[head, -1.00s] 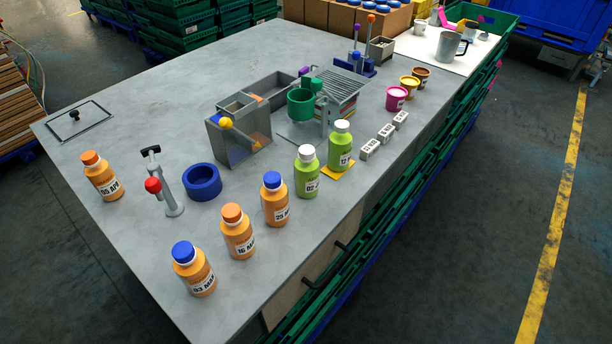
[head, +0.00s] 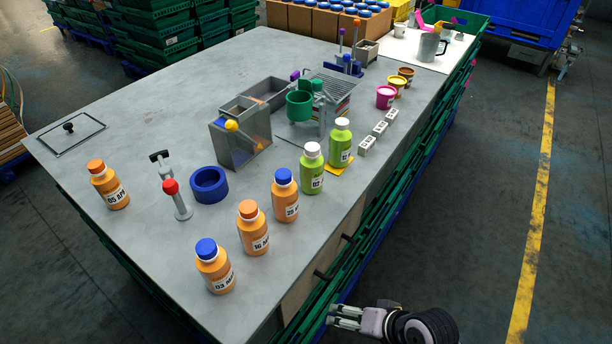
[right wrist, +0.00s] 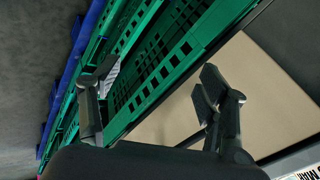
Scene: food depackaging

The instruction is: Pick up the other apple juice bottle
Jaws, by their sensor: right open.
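Two green bottles with white caps stand upright on the grey table (head: 130,250). One green bottle (head: 313,172) stands in line with the orange bottles. The other green bottle (head: 340,145) stands just behind it, at a yellow square mat (head: 334,170). My right gripper (head: 334,315) is at the bottom of the head view, beyond the table's right edge and well apart from both bottles. In the right wrist view its fingers (right wrist: 155,85) are spread with nothing between them. My left gripper is not in view.
Several orange bottles (head: 253,232) with blue or orange caps stand at the table's front. Green crates (head: 408,170) line the table's right side. White date blocks (head: 367,147) lie beyond the bottles.

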